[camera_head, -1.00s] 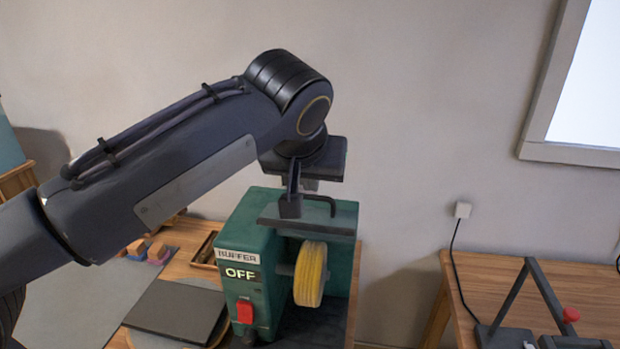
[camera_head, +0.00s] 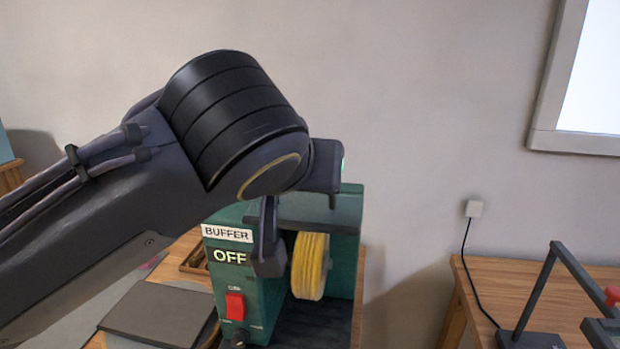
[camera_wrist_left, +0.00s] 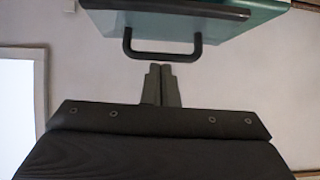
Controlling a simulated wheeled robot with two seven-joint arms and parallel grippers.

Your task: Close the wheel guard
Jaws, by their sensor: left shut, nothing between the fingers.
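The green buffer (camera_head: 237,290) stands on the wooden table, with a label reading OFF and a red switch (camera_head: 235,306). Its yellow wheel (camera_head: 310,266) is exposed on the right side. The dark wheel guard (camera_head: 318,227) sticks out flat above the wheel, raised. My arm hides part of the guard. My right gripper is out of view.
A dark flat plate (camera_head: 160,312) lies on the table left of the buffer. A second wooden table (camera_head: 490,285) at the right carries a dark metal frame (camera_head: 535,300) with a red knob. A gap separates the tables.

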